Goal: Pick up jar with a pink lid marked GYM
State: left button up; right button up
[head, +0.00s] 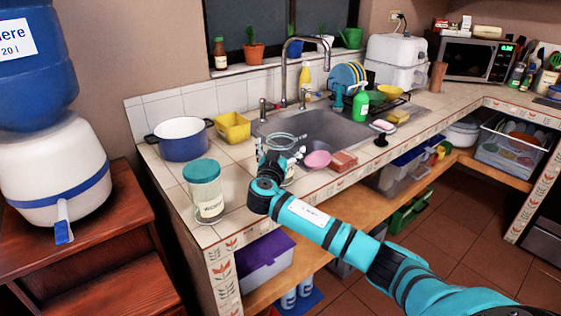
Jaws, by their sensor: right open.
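My right gripper (285,152) is open over the counter's front edge, in front of the sink. A clear, glass-like shape (289,174) shows partly behind and below it; the gripper and wrist hide most of it, and I cannot tell whether it is the jar marked GYM. A round pink thing (317,160) lies just right of the gripper, apart from it; I cannot tell whether it is a lid. No GYM marking is readable. Another clear jar (208,205) with a teal lid and a white label stands left of the gripper. My left gripper is out of view.
A blue pot (183,140) and a yellow container (233,127) stand behind the teal-lidded jar. A brownish-pink block (343,161) lies right of the pink thing. The sink (335,128) and tall faucet (285,75) are behind the gripper. Tile is bare around the teal-lidded jar.

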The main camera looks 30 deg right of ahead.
jog(key=c, duration=1.5)
jog(key=shift+c, duration=0.4)
jog(key=shift+r, duration=0.1)
